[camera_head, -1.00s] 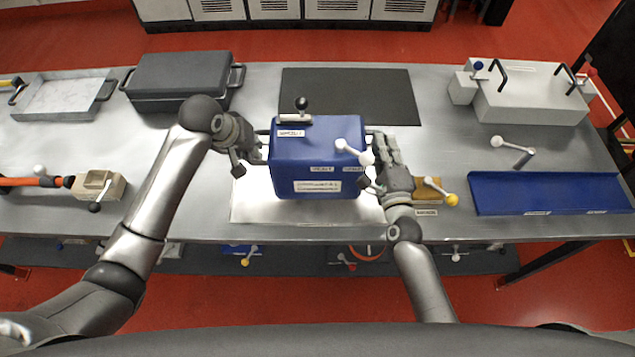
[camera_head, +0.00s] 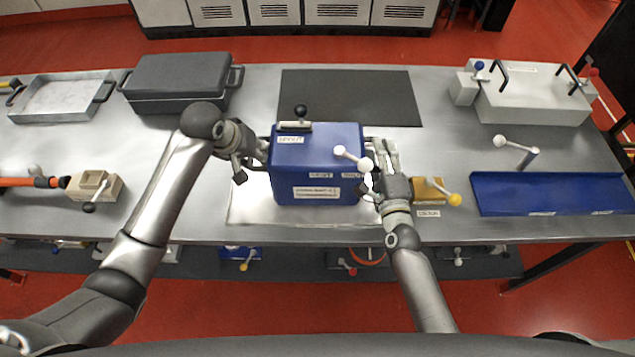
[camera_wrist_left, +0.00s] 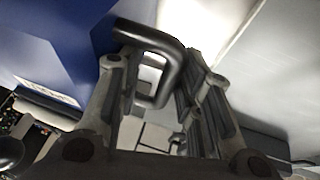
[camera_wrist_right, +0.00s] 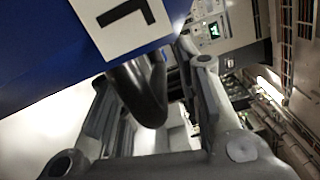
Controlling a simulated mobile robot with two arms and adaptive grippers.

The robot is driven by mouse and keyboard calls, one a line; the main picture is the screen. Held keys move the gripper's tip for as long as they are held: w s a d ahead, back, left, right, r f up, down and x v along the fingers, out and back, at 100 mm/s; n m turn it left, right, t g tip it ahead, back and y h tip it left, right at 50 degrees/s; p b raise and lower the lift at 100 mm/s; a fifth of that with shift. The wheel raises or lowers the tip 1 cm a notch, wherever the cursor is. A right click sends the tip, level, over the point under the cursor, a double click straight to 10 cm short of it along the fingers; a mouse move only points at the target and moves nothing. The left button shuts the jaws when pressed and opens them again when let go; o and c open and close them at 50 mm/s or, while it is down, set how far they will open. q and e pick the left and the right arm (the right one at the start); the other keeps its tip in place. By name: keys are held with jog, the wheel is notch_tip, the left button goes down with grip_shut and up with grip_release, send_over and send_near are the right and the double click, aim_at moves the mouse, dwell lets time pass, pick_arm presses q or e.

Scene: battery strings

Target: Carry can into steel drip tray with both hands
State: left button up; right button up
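The can is a blue box (camera_head: 318,160) with a black-knobbed top and black side handles. It is upright over a bright, shallow, tray-like steel rectangle (camera_head: 250,210); whether its base touches is hidden. My left gripper (camera_head: 262,150) is at the left handle, and the left wrist view shows this black handle (camera_wrist_left: 160,55) between its fingers. My right gripper (camera_head: 378,160) is at the right side, with the other black handle (camera_wrist_right: 140,95) between its fingers in the right wrist view. Both grippers appear shut on the handles.
A dark mat (camera_head: 350,90) lies behind the can. A walled grey tray with handles (camera_head: 48,117) and a dark case (camera_head: 180,80) are at the back left. A yellow-knobbed valve block (camera_head: 428,188) stands close right of my right gripper. A blue tray (camera_head: 550,195) lies farther right.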

pick_arm(q)
jog(key=shift+s+a, duration=0.1)
jog(key=shift+a, duration=0.15)
pick_arm(e)
jog(key=shift+d, duration=0.1)
pick_arm(q)
jog(key=shift+a+r, duration=0.1)
jog(key=shift+r, duration=0.3)
pick_arm(e)
jog(key=shift+w, duration=0.15)
jog(key=shift+d, duration=0.1)
pick_arm(q)
jog(key=v, duration=1.1)
jog(key=shift+s, duration=0.2)
pick_arm(e)
jog(key=s, duration=1.2)
jog(key=shift+d, duration=0.35)
jog(key=shift+f, duration=0.1)
